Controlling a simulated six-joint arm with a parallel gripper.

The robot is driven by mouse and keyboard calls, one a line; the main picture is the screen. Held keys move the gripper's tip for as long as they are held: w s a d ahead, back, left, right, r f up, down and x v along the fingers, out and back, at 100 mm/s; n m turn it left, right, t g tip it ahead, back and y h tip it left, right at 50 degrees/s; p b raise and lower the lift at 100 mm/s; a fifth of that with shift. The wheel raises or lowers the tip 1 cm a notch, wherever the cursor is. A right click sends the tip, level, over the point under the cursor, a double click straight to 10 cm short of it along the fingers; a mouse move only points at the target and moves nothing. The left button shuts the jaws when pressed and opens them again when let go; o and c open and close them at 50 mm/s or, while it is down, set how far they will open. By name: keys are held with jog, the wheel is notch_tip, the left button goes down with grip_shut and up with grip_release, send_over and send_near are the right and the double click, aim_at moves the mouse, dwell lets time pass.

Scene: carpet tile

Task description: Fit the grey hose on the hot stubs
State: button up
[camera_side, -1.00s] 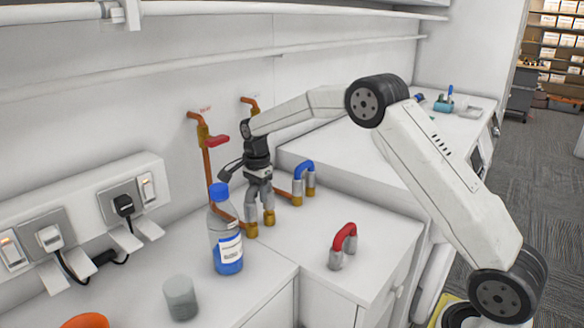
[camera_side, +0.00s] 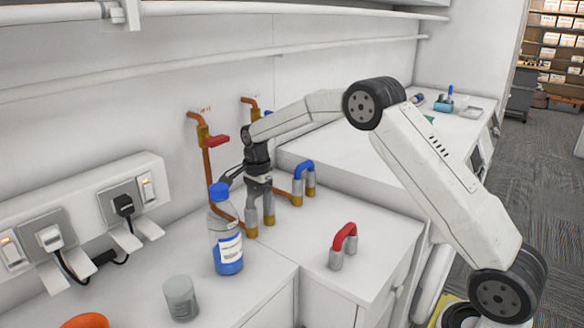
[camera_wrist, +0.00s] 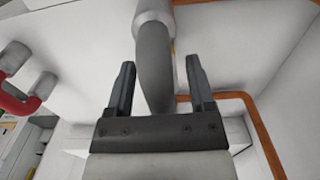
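The grey hose (camera_wrist: 154,65) is a bent tube with silver end sleeves. In the side view its two sleeves (camera_side: 251,211) stand upright over the brass hot stubs (camera_side: 252,231) and look seated on them; the exact depth is too small to tell. My gripper (camera_side: 259,184) is above, pointing down, its fingers on either side of the hose's bend. In the wrist view my gripper (camera_wrist: 162,88) is open, with gaps between both fingers and the hose. The hose's far sleeve is hidden there.
A blue hose (camera_side: 304,170) stands on brass stubs at right. A red hose (camera_side: 343,242) stands on the counter in front. A blue-capped bottle (camera_side: 226,243) is close at front left, with a grey jar (camera_side: 181,298) nearer. A red-handled valve (camera_side: 216,142) and copper pipes are behind.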

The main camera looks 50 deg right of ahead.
jog(key=shift+r, duration=0.1)
dwell(0.3)
jog(key=shift+r, duration=3.8)
jog(key=s+a+f+n+t, duration=0.1)
jog(key=s+a+f+n, duration=0.1)
jog(key=s+n, duration=0.4)
jog(key=s+a+f+n, duration=0.3)
jog(key=s+n, duration=0.3)
jog(key=s, duration=0.6)
jog(key=s+a+f+n+t, duration=0.1)
jog(key=s+a+f+n, duration=0.2)
jog(key=s+n, duration=0.3)
jog(key=s, duration=0.4)
jog(key=shift+a+f+t, duration=0.2)
jog(key=shift+f+t, duration=0.1)
jog(key=shift+w, duration=0.1)
